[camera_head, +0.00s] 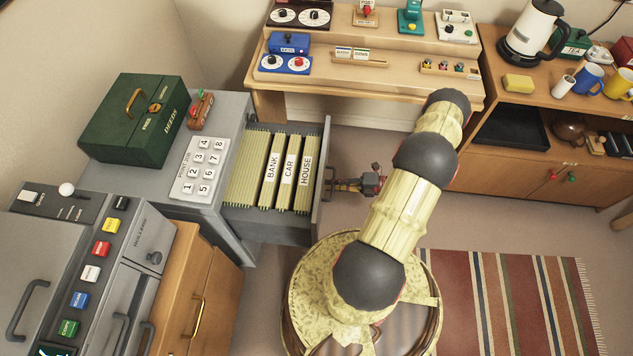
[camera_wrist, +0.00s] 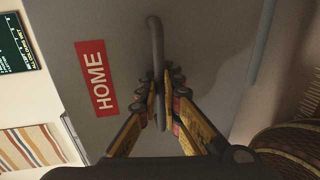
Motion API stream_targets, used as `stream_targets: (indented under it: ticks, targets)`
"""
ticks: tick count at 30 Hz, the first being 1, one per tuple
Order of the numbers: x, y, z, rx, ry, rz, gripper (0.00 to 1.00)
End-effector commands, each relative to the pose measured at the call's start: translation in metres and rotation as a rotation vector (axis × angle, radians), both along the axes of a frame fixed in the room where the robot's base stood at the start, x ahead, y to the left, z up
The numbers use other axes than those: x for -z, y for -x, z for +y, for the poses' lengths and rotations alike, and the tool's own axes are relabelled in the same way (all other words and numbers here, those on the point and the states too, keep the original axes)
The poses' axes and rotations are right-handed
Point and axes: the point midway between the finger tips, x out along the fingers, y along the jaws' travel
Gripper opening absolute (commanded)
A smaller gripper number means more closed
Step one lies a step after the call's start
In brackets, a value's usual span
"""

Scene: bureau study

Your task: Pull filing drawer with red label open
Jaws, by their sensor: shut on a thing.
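The filing drawer (camera_head: 318,190) of the grey cabinet stands pulled out in the head view, with hanging folders marked BANK, CAR and HOUSE inside. In the wrist view its grey front (camera_wrist: 215,60) carries a red label (camera_wrist: 97,78) reading HOME, left of a dark upright bar handle (camera_wrist: 155,40). My gripper (camera_wrist: 163,92) is shut on the handle, with one finger on each side of it. In the head view my gripper (camera_head: 372,184) is at the drawer's front, and the red label is hidden there.
A green DEEDS box (camera_head: 135,120) and a keypad (camera_head: 203,168) sit on the cabinet top. A grey machine with coloured buttons (camera_head: 95,265) stands at front left. A wooden desk (camera_head: 400,85) is behind, a sideboard (camera_head: 520,165) at right. A striped rug (camera_head: 500,300) covers the floor.

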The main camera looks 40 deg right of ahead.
Motion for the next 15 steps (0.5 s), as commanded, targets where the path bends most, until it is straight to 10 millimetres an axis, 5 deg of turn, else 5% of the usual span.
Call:
stream_targets:
  ticks: [15]
  targets:
    - [0.0,0.02,-0.016,0.0,0.001,0.001,0.0]
